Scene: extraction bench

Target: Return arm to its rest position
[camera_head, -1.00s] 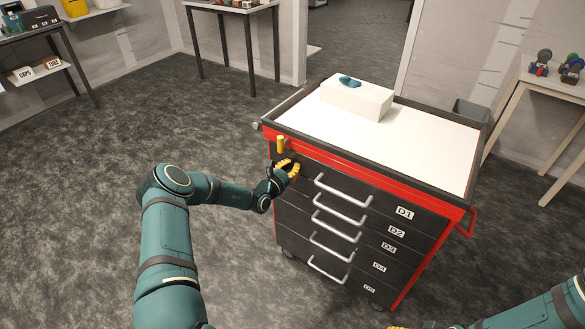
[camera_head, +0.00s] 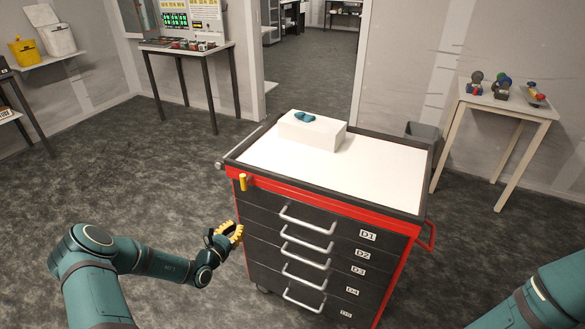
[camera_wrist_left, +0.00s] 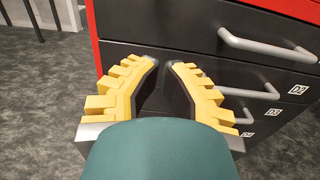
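My left gripper (camera_head: 232,232) is beside the front left edge of the red and black drawer trolley (camera_head: 345,213), near the level of the upper drawers. In the left wrist view, its yellow-padded fingers (camera_wrist_left: 164,66) are apart with nothing between them, and the drawer fronts (camera_wrist_left: 215,72) lie beyond. The fingers hold no handle. My left arm is bent at the elbow and reaches in from the lower left. My right arm (camera_head: 545,300) shows at the lower right; its gripper is out of view.
The drawers, labelled D1 downward, look shut, with silver handles (camera_head: 307,222). A white box (camera_head: 312,132) bearing a blue-green item (camera_head: 304,117) stands on the trolley top. A yellow cylinder (camera_head: 242,183) is at its front left corner. Open floor (camera_head: 160,190) lies left.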

